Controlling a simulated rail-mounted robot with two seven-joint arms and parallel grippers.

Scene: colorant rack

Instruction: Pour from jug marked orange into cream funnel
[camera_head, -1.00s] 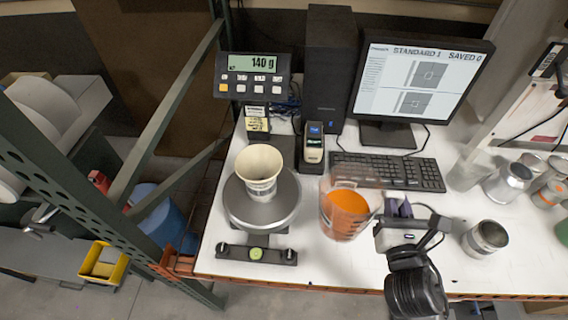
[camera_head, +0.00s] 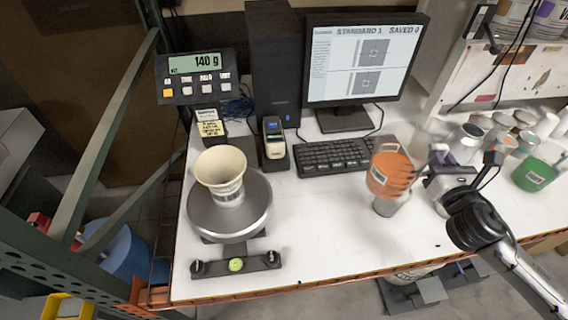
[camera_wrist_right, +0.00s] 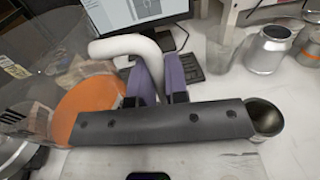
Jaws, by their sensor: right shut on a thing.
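The cream funnel (camera_head: 221,168) stands upright on the round plate of a scale (camera_head: 232,219), whose display (camera_head: 195,65) reads 140 g. The clear jug with orange contents (camera_head: 387,174) is blurred and held above the table, well to the right of the funnel. My right gripper (camera_head: 432,166) is to the jug's right. In the right wrist view, its purple fingers (camera_wrist_right: 160,82) are closed on the jug's white handle (camera_wrist_right: 122,46), and the orange contents (camera_wrist_right: 88,108) show at left. I cannot tell the jug's exact tilt. My left gripper is not in view.
A metal cup (camera_head: 391,203) stands just below the jug in the head view. A keyboard (camera_head: 337,157) and monitor (camera_head: 363,62) are behind. Several cans and cups, including a green one (camera_head: 533,175), crowd the right side. White tabletop between scale and jug is clear.

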